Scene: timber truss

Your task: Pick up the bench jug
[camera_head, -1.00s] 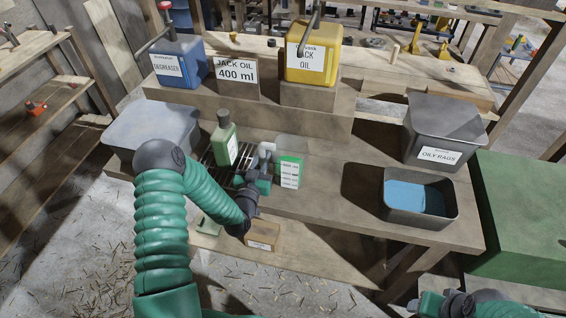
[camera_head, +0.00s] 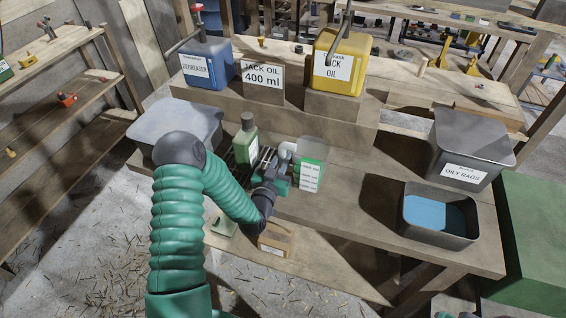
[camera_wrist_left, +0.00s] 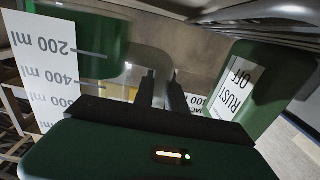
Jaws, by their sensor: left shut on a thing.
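The bench jug (camera_head: 310,176) is a clear, upright vessel with green contents and a white label, at the bench's front middle. In the left wrist view its wall (camera_wrist_left: 95,52) and millilitre scale appear upside down at upper left. My left gripper (camera_head: 283,160) is shut on the jug's pale handle from the left side. The handle (camera_wrist_left: 150,60) runs between the fingers in the left wrist view. I cannot tell whether the jug's base touches the bench. Only a sliver of my right arm shows at the bottom edge; its gripper is out of view.
A green rust-off bottle (camera_head: 246,147) stands close left of my gripper, on a dark rack. Behind, a raised shelf carries the blue degreaser can (camera_head: 208,66), a jack oil 400 ml sign (camera_head: 262,80) and a yellow can (camera_head: 341,62). A blue-bottomed tray (camera_head: 440,237) stands right.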

